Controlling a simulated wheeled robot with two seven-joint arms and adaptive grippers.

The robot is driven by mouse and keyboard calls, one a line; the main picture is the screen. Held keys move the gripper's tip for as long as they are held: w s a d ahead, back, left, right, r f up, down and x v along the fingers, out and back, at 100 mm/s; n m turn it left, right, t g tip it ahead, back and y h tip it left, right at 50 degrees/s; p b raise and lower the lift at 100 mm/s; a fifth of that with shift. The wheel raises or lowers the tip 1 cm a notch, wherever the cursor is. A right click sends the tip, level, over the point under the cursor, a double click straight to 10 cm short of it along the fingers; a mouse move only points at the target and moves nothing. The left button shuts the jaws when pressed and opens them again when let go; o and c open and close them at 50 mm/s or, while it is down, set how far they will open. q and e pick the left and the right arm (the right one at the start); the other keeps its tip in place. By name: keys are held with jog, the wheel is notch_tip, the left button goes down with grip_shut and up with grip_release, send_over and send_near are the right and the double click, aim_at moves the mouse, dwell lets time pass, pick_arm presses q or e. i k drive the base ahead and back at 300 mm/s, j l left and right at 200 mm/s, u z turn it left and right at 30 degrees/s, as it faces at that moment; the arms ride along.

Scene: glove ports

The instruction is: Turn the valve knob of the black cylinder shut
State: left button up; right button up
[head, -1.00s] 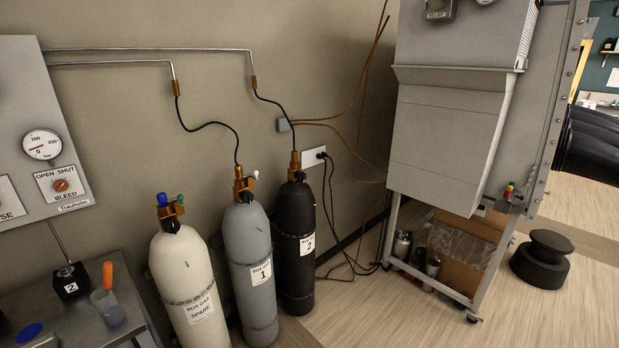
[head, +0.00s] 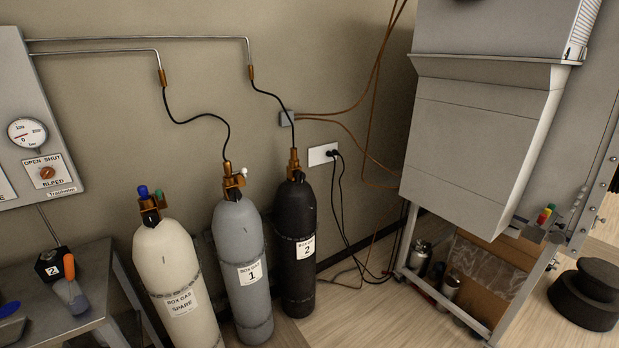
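The black cylinder (head: 297,262), labelled BOX GAS 2, stands upright by the wall, rightmost of three cylinders. A brass valve fitting (head: 294,166) sits on its top with a black hose rising from it. Its valve knob is not clearly distinguishable at this size. Neither of my grippers shows in the head view.
The grey cylinder (head: 238,250), labelled 1, stands beside it with a white knob (head: 243,172). The cream spare cylinder (head: 165,258) has blue and green knobs. A metal table (head: 98,280) is at left, a cabinet frame (head: 408,236) at right. Some floor (head: 350,312) is clear.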

aim_at(300, 177)
jog(key=i+l, duration=0.15)
jog(key=l, duration=0.25)
jog(key=i+l+u, duration=0.1)
jog(key=l, duration=0.3)
jog(key=i+l, duration=0.25)
jog(key=l, duration=0.15)
jog(key=i+l, duration=0.15)
jog(key=l, duration=0.25)
jog(key=i+l+u, duration=0.1)
jog(key=l, duration=0.3)
jog(key=i+l, duration=0.2)
jog(key=l, duration=0.2)
jog(key=i+l+u, duration=0.1)
jog(key=l, duration=0.3)
